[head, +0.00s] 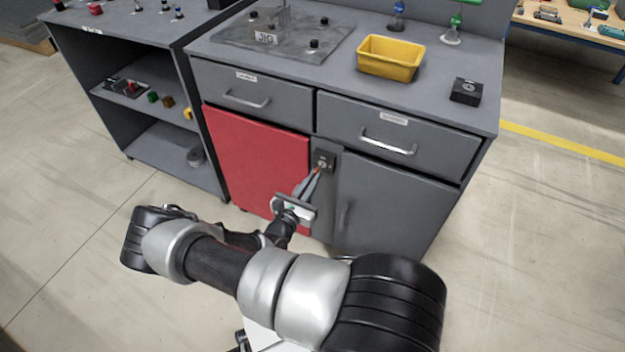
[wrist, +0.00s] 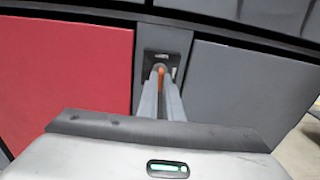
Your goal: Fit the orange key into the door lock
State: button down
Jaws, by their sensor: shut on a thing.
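The orange key (wrist: 161,76) is between the fingertips of my gripper (wrist: 160,90), which is shut on it. Only a small orange part of the key shows. The door lock is a dark plate (head: 324,161) on the grey post between the red door and the grey door. The lock plate also shows in the wrist view (wrist: 161,62), straight ahead of the fingertips. In the head view my gripper (head: 315,172) reaches up to the plate's lower edge. The key's tip is at or close to the lock face; I cannot tell whether it is inside.
The red door (head: 258,158) is left of the lock, the grey door with a handle (head: 385,200) right. Drawers with protruding handles (head: 388,142) are above. On the worktop stand a yellow bin (head: 390,58), a black box (head: 466,91) and a jig plate (head: 300,45).

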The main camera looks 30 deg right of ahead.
jog(key=shift+x, duration=0.95)
dwell(3.0)
jog(key=c, duration=1.8)
grip_release()
jog(key=shift+c, duration=0.2)
jog(key=shift+a+p, duration=0.1)
jog(key=shift+p, duration=0.2)
jog(key=p+v, duration=0.1)
jog(key=v, duration=1.6)
jog(key=shift+p, duration=0.4)
jog(key=shift+s+a+r, duration=0.1)
jog(key=shift+s, duration=0.05)
